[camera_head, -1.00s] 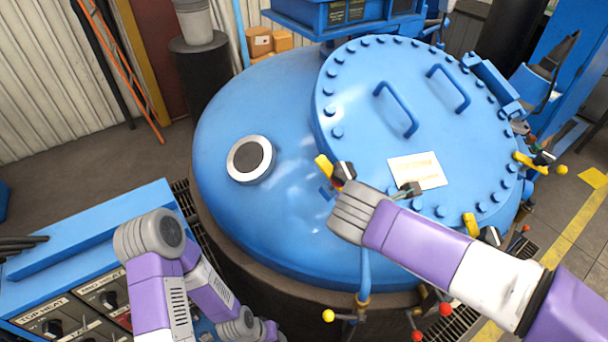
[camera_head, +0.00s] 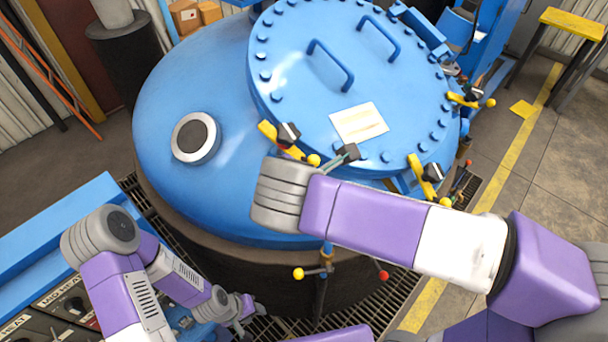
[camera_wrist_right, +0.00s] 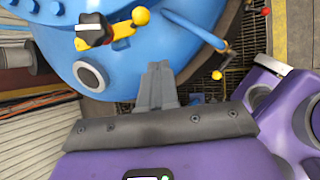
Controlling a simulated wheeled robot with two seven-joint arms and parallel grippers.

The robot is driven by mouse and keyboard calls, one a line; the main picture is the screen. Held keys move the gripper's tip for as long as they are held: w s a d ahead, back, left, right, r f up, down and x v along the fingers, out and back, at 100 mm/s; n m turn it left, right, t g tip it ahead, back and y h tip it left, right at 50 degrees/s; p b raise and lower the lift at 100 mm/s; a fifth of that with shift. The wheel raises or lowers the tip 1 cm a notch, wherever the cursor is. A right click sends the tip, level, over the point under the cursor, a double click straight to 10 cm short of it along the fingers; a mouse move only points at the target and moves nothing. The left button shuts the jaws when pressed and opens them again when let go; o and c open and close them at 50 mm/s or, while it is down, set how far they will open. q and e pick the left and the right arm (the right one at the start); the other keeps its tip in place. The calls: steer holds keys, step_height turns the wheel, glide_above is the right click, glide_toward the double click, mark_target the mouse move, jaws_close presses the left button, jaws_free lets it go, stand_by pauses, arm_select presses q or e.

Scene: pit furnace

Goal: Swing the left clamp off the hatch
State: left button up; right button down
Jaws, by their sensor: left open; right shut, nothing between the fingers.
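The left clamp (camera_head: 269,131) is a yellow bar with a black knob and a yellow ball end, at the near-left rim of the round blue hatch (camera_head: 300,85). It also shows in the right wrist view (camera_wrist_right: 122,30), up and left of the fingers. My right gripper (camera_head: 347,153) is shut and empty, just right of the clamp's ball end; part of it is hidden behind my wrist. In the right wrist view its fingers (camera_wrist_right: 157,70) are together, apart from the clamp. My left gripper (camera_head: 243,312) is low at the left, away from the hatch, small and partly hidden.
Two other yellow clamps, a front one (camera_head: 415,167) and a right one (camera_head: 462,100), sit along the hatch rim. A round port (camera_head: 195,137) is on the blue dome. A control cabinet (camera_head: 60,235) stands at left. A valve with coloured balls (camera_head: 325,268) stands below the dome.

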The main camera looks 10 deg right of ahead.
steer(key=v, duration=0.4)
steer(key=shift+s+r, duration=0.1)
steer(key=shift+r, duration=0.1)
stand_by(0.4)
